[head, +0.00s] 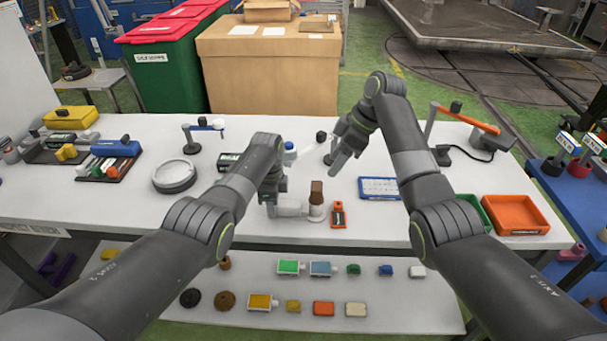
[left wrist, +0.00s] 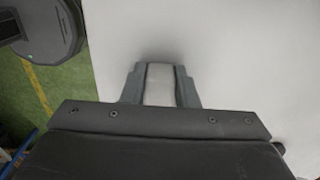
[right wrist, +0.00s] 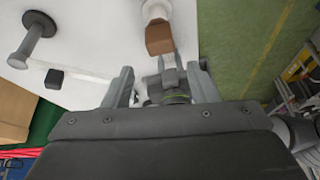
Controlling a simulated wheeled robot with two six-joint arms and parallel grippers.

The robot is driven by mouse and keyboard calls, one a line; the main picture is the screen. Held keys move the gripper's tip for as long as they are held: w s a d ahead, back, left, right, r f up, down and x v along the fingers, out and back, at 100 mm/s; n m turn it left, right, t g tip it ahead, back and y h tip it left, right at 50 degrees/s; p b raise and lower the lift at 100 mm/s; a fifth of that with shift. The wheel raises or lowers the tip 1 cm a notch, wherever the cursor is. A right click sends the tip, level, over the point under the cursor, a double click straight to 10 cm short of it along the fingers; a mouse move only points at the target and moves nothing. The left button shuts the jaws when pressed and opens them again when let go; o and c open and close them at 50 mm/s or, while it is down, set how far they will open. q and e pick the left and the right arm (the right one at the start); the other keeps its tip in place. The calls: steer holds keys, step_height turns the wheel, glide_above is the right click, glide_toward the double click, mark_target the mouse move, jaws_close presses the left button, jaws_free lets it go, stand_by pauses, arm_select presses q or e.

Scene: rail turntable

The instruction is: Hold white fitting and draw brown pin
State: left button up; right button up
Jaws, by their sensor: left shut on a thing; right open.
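The white fitting (head: 290,208) lies near the front edge of the white table, and its upright end stands at its right. The brown pin (head: 317,190) stands up out of that end. My left gripper (head: 272,208) is shut on the fitting's left part; the left wrist view shows the white fitting (left wrist: 160,84) between the fingers. My right gripper (head: 336,160) is open and empty, above the table and behind the pin. In the right wrist view the brown pin (right wrist: 159,39) and white fitting (right wrist: 155,10) are ahead of the open fingers (right wrist: 162,84), apart from them.
A small orange-and-black item (head: 338,214) stands just right of the fitting. A blue-and-white tray (head: 379,188) lies further right, then an orange bin (head: 516,214). A round grey dish (head: 174,176) is at left. A lower shelf (head: 390,315) holds several small parts.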

mark_target(317, 185)
steer(key=s+a+r+m+t+h, duration=0.1)
steer(key=s+a+m+t+h, duration=0.35)
steer(key=m, duration=1.15)
steer(key=shift+g, duration=0.25)
steer(key=x, duration=1.1)
steer(key=shift+w+f, duration=0.2)
steer(key=shift+w, duration=0.2)
steer(key=shift+c, duration=0.2)
jaws_close()
steer(key=c, duration=0.8)
jaws_free()
steer(key=shift+r, duration=0.15)
jaws_close()
